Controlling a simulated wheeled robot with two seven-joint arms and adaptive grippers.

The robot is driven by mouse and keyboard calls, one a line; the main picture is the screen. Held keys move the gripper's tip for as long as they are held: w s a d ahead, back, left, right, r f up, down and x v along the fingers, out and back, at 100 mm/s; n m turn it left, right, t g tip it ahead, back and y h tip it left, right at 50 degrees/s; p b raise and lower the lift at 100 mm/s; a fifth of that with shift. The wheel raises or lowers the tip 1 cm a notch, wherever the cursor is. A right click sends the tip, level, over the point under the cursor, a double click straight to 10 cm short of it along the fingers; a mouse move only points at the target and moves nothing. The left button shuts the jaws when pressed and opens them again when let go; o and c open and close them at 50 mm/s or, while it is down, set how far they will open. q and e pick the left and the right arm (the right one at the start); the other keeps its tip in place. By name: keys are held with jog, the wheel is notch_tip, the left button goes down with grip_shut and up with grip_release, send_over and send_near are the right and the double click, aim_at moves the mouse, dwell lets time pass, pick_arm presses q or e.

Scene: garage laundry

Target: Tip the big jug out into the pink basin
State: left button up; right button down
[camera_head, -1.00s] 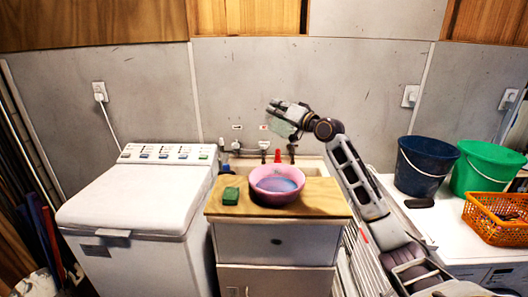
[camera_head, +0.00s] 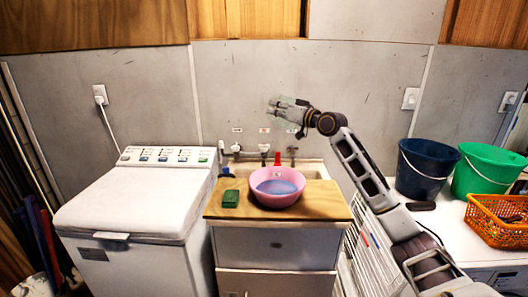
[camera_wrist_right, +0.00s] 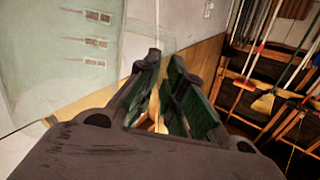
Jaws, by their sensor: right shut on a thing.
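The big jug (camera_head: 284,107) is clear and hard to make out against the grey wall. It is tilted onto its side, in the air above and behind the pink basin. My right gripper (camera_head: 304,119) is shut on it at its right side. In the right wrist view, the see-through jug wall (camera_wrist_right: 45,60) fills the upper left beside my right gripper's green-padded fingers (camera_wrist_right: 165,85). The pink basin (camera_head: 264,192) stands on the wooden counter with bluish liquid inside. I cannot make out a stream from the jug. My left gripper is out of view.
A green sponge (camera_head: 230,198) lies left of the basin on the counter (camera_head: 325,203). Taps (camera_head: 264,150) and a red-topped thing (camera_head: 277,158) stand behind. A white washer (camera_head: 125,205) is left; blue (camera_head: 424,170) and green (camera_head: 484,172) buckets and an orange basket (camera_head: 497,220) are right.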

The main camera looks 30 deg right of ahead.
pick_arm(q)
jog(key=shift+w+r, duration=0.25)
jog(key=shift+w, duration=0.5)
pick_arm(e)
jog(key=n, duration=0.3)
jog(key=shift+r, duration=0.3)
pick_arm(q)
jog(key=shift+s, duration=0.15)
